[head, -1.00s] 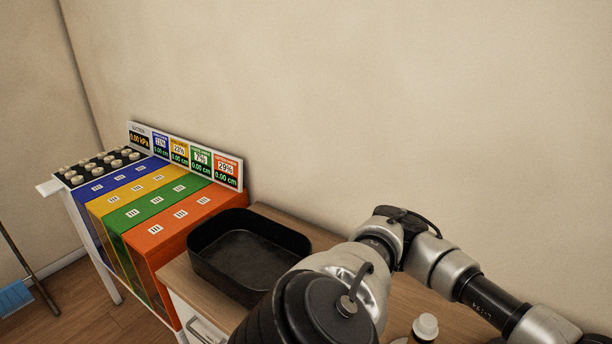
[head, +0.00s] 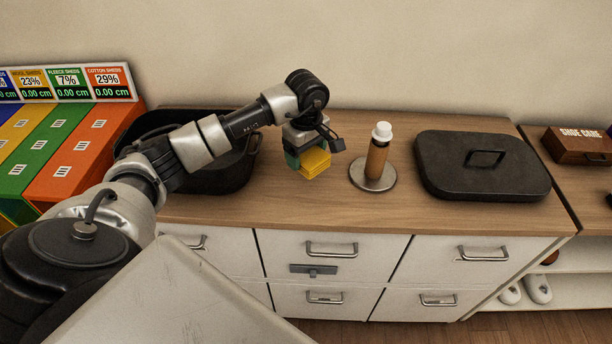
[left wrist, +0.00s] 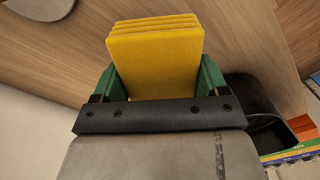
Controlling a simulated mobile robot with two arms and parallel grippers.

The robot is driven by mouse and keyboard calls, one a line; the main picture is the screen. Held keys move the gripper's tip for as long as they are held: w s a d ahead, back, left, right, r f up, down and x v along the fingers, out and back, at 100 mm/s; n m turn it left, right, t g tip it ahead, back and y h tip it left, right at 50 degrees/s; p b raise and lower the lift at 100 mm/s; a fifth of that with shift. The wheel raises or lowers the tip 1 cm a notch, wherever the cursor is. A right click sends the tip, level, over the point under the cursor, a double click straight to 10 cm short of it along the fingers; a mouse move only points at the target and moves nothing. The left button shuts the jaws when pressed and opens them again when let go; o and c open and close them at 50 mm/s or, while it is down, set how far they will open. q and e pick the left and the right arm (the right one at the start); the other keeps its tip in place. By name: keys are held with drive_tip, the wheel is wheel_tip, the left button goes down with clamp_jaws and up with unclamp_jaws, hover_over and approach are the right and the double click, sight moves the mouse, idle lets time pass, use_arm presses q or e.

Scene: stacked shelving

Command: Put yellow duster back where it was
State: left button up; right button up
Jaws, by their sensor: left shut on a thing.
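The yellow duster (head: 315,163) is a small folded stack of yellow cloth. My left gripper (head: 303,160) is shut on it, just above the wooden top of the drawer cabinet (head: 300,205). In the left wrist view the yellow duster (left wrist: 157,58) sits between the two green fingers of my left gripper (left wrist: 156,82), with its layered edge pointing away. Whether the duster touches the cabinet top is hard to tell. My right gripper is not in view.
A black roasting pan (head: 215,180) stands at left, partly behind my arm. A brown roll on a round metal stand (head: 376,160) is close to the right of the duster. A black lid (head: 480,165) lies further right. Free wood lies in front of the duster.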

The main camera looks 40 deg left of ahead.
sight(306, 182)
use_arm(q)
wheel_tip(306, 182, down, 3)
drive_tip(key=shift+s, duration=0.1)
drive_tip(key=shift+f+p, duration=0.3)
drive_tip(key=shift+f, duration=0.05)
wheel_tip(306, 182, down, 2)
drive_tip(key=shift+f+p, duration=0.2)
drive_tip(key=shift+p, duration=0.1)
drive_tip(key=shift+f, duration=0.3)
drive_tip(key=shift+f+b, duration=0.2)
drive_tip(key=shift+b, duration=0.1)
drive_tip(key=o, duration=0.8)
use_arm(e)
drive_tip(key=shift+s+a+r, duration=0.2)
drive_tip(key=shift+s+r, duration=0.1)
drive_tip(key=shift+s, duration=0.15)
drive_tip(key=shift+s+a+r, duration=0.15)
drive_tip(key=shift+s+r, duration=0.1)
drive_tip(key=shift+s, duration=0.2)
